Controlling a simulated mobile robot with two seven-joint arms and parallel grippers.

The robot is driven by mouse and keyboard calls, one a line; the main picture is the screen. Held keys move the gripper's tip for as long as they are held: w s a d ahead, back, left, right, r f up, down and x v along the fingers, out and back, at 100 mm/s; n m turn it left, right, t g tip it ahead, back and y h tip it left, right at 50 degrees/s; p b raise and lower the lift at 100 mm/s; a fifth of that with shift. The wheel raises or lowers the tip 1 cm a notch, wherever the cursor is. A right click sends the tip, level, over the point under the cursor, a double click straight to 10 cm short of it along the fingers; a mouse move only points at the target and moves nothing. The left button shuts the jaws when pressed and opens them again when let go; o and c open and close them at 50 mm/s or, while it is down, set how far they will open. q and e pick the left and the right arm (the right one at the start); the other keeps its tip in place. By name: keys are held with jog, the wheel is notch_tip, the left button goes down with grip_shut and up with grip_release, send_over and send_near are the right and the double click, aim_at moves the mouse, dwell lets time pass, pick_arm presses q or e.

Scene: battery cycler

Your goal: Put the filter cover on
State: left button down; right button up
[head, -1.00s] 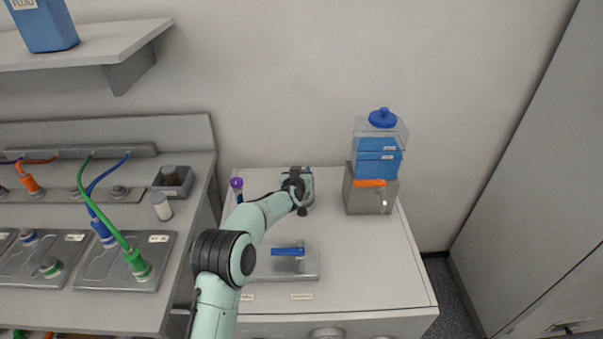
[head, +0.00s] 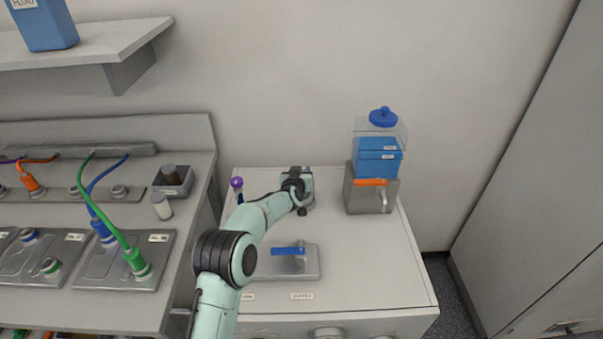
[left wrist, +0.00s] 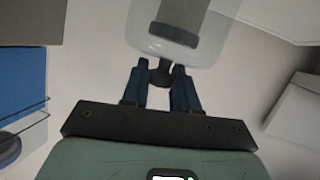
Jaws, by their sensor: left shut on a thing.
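The filter cover (left wrist: 172,50) is a clear, rounded cup with a dark knob, seen in the left wrist view. My left gripper (left wrist: 160,88) is shut on the knob, and the cover lies beyond the fingertips. A dark grey piece (left wrist: 186,22) shows through the clear wall; I cannot tell whether it is inside the cover or behind it. In the head view my left gripper (head: 299,180) is at the back of the white cabinet top, near the wall. My own wrist hides the cover there. My right gripper is not in view.
A grey metal unit (head: 360,196) with a blue tank (head: 378,158) stands right of my gripper. A plate with a blue-handled valve (head: 288,251) lies in front. A purple knob (head: 237,183) stands to the left. The cabinet top's (head: 375,265) right front is clear.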

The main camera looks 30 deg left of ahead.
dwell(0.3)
pick_arm(q)
jog(key=shift+c, duration=1.5)
grip_release()
jog(key=shift+r+p, duration=1.2)
jog(key=shift+r, duration=0.9)
jog(key=shift+r+p, duration=0.75)
jog(key=shift+r, duration=0.7)
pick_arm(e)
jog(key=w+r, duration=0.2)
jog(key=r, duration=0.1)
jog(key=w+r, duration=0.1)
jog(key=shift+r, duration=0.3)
pick_arm(q)
jog(key=shift+f, duration=0.1)
grip_shut()
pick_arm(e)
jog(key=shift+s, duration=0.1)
